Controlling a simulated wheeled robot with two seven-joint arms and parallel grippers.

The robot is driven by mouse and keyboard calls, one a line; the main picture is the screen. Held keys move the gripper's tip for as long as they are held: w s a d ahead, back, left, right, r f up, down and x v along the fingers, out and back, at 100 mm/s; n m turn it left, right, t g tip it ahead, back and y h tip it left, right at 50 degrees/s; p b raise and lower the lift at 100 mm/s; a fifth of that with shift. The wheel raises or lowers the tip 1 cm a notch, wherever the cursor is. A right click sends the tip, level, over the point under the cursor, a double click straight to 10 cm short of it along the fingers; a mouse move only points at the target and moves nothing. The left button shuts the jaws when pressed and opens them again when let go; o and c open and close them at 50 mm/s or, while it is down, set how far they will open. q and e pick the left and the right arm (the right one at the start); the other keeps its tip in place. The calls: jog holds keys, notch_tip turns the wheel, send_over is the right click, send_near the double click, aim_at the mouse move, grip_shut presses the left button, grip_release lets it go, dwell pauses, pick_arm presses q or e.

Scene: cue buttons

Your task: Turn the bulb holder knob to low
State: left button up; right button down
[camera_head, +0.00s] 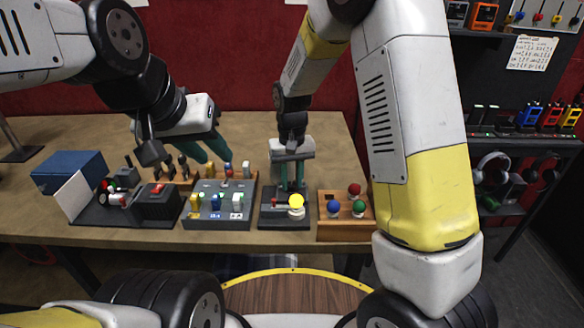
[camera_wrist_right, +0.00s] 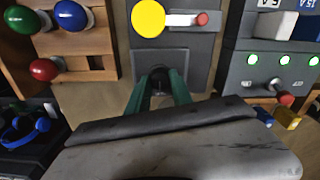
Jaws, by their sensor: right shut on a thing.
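The bulb holder (camera_head: 268,222) is a dark grey block at the front middle of the table. It carries a bright, evenly yellow bulb (camera_head: 296,203) and a small red-tipped lever. In the right wrist view the bulb (camera_wrist_right: 148,18) and the red tip (camera_wrist_right: 201,19) show side by side. My right gripper (camera_head: 291,185) points down behind the bulb. Its teal fingers (camera_wrist_right: 160,88) are shut on the dark knob (camera_wrist_right: 158,76) of the holder; the fingers mostly hide the knob, so its setting cannot be read. My left gripper (camera_head: 215,158) is raised, empty, with its fingers apart.
A wooden bulb rack (camera_head: 335,232) with red, blue and green bulbs stands just right of the holder. A grey panel (camera_head: 205,215) with switches and lights stands close on the left. Further left are a black box with a red switch (camera_head: 157,190) and a blue-topped box (camera_head: 68,170).

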aim_at(292, 184)
jog(key=c, duration=1.1)
grip_release()
jog(key=shift+c, duration=0.2)
notch_tip(292, 184, up, 7)
jog(key=shift+f, duration=0.1)
jog(key=shift+r, duration=0.55)
jog(key=shift+d+r, duration=0.1)
jog(key=s+d+r+m+t+y, duration=0.1)
jog(key=s+d+r+t+y, duration=0.1)
jog(key=s+d+r, duration=0.7)
jog(key=s+d+r+m+t, duration=0.1)
jog(key=s+d+r+t, duration=0.3)
jog(key=s, duration=0.6)
jog(key=shift+s+d+r, duration=0.35)
jog(key=shift+d+r, duration=0.05)
jog(key=shift+d, duration=0.25)
